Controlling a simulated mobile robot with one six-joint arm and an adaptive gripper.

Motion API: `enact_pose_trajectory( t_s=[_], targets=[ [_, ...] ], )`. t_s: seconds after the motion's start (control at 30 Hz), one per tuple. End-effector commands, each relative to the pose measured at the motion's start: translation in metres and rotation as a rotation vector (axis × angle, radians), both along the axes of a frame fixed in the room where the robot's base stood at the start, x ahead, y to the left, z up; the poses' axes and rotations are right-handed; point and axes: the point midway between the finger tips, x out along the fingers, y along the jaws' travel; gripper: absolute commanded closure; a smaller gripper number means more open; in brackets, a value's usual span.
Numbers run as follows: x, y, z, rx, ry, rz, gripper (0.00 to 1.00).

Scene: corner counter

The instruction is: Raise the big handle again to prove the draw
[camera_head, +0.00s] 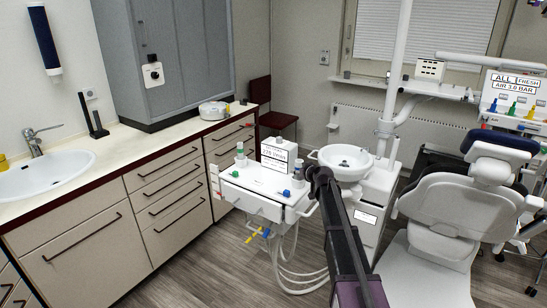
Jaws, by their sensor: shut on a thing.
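A white cart (262,193) stands in front of the drawers, with a display sign (276,154) at its back that seems to read 125 mbar. A white holder with a green top (240,155) stands at its left, and a pale upright piece (299,172) stands at its right. Pale hoses (290,262) hang below the cart. My gripper (318,178) is at the cart's right edge, beside the basin, and its fingers are mostly hidden by my dark arm. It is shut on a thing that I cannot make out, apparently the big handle.
A white basin (346,158) on its unit stands close right of my gripper. The dental chair (450,200) fills the right. The counter (120,165) with a sink runs along the left. Blue and yellow pieces (257,234) hang under the cart. Floor shows at the front left.

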Motion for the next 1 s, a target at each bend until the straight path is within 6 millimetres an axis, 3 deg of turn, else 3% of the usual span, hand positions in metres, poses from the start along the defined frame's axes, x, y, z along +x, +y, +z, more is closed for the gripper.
enact_pose_trajectory(
  t_s=[0.2, 0.23, 0.37, 0.77, 1.0],
  targets=[
    [0.0, 0.0, 0.0, 0.001, 0.0, 0.0, 1.0],
    [0.0, 0.0, 0.0, 0.001, 0.0, 0.0, 0.49],
    [0.0, 0.0, 0.0, 0.0, 0.0, 0.0, 0.11],
    [0.0, 0.0, 0.0, 0.0, 0.0, 0.0, 0.11],
    [-0.017, 0.005, -0.002, 0.005, 0.035, 0.016, 0.11]
  ],
)
